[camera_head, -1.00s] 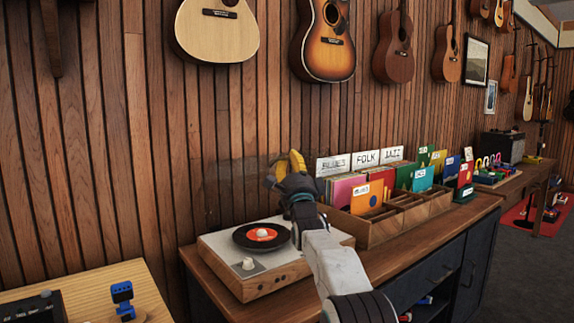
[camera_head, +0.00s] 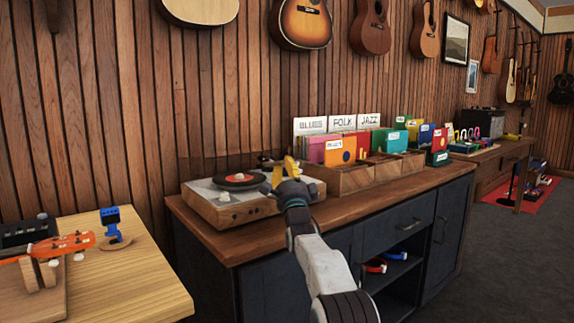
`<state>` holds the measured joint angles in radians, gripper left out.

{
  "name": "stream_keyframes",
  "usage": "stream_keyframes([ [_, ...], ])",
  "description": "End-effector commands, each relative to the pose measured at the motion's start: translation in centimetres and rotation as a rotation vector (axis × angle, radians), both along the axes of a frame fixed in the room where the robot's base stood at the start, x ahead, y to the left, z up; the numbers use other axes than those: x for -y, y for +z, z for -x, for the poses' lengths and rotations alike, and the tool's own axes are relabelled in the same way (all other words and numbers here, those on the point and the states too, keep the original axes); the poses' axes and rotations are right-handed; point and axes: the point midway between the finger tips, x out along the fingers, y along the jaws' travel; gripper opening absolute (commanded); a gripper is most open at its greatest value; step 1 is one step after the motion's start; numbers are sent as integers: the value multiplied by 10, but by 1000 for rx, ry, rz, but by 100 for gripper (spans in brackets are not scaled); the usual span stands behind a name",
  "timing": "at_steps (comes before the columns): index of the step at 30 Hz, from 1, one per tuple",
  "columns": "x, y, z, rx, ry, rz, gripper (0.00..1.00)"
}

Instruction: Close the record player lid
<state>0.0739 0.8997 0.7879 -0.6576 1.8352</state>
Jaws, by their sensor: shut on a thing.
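The record player (camera_head: 228,210) is a wooden box with a pale top, standing at the left end of the dark cabinet. A black record (camera_head: 240,181) with a red label lies on it. Its lid (camera_head: 222,163) is see-through and shows only as a faint dark tint over the back of the player; its exact angle is hard to tell. My gripper (camera_head: 284,171), with yellow fingertips, is over the player's right front part. It is shut on the lid, though the clear edge between the fingers hardly shows.
Wooden record bins (camera_head: 372,176) with colourful sleeves stand right of the player. A light wooden table (camera_head: 130,275) at the lower left holds an orange ukulele (camera_head: 48,247) and a blue clamp-like piece (camera_head: 110,222). Guitars hang on the slatted wall. Grey floor is free at the right.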

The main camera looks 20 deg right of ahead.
Motion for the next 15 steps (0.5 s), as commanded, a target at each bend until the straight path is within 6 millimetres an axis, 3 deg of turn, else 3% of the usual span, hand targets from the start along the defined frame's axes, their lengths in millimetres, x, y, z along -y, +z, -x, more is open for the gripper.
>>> stream_keyframes([
  [1, -3, -16, -5, -27, 5, -2, 0],
  [15, -4, -18, -7, -28, 7, -3, 0],
])
